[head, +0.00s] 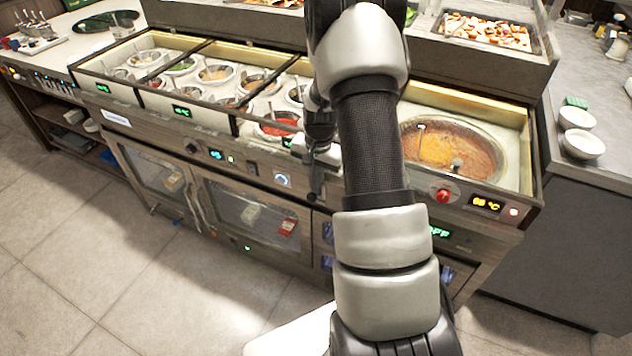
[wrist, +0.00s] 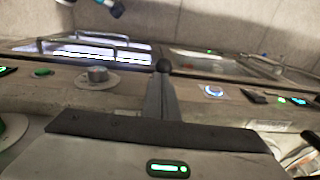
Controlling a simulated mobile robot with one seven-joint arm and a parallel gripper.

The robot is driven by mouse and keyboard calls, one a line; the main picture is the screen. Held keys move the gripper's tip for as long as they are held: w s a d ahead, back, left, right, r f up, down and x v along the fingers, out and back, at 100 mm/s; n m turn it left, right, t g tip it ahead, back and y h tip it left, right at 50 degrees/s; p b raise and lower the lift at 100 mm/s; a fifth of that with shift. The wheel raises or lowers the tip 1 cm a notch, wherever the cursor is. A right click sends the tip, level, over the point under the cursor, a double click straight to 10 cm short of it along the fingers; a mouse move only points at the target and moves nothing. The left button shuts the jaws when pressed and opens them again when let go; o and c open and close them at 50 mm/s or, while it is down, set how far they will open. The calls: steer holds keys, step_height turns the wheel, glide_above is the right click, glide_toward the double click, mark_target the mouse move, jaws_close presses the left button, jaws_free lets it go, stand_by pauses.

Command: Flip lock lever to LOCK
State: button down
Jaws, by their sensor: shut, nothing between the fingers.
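My gripper (head: 316,188) points down at the front control panel of the sauce-well counter in the head view. In the wrist view its narrow grey fingers (wrist: 162,92) are together, with nothing held. A dark round ball (wrist: 163,65) shows right at their tips. It looks like a lever knob, but I cannot tell whether the fingers touch it. The rest of the lever is hidden, and I can read no LOCK mark. My arm covers part of the panel in the head view.
A blue-lit dial (head: 282,180) sits left of my gripper; it also shows in the wrist view (wrist: 213,90). A grey knob (wrist: 96,75) and green button (wrist: 42,72) are on the other side. Sauce wells (head: 278,126) and a soup pot (head: 450,148) lie above, glass doors (head: 250,215) below.

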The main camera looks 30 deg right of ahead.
mark_target(311, 200)
steer(key=shift+f, duration=0.1)
steer(key=s+a+f+t+h+b, duration=0.1)
steer(key=f+t+h+b, duration=0.1)
steer(key=b, duration=0.2)
steer(key=shift+s+a, duration=0.15)
steer(key=shift+a, duration=0.25)
steer(key=shift+s+a+f+b, duration=0.2)
steer(key=shift+f+b, duration=0.15)
steer(key=shift+f, duration=0.1)
steer(key=shift+s+a+f+b, duration=0.15)
steer(key=shift+f+b, duration=0.2)
steer(key=shift+f, duration=0.05)
steer(key=shift+s+a+f+b, duration=0.15)
steer(key=shift+f+b, duration=0.25)
steer(key=shift+f, duration=0.2)
steer(key=shift+s+a+f+b, duration=0.15)
steer(key=shift+f+b, duration=0.2)
steer(key=shift+f, duration=0.25)
steer(key=shift+f, duration=0.15)
steer(key=shift+s+a, duration=0.1)
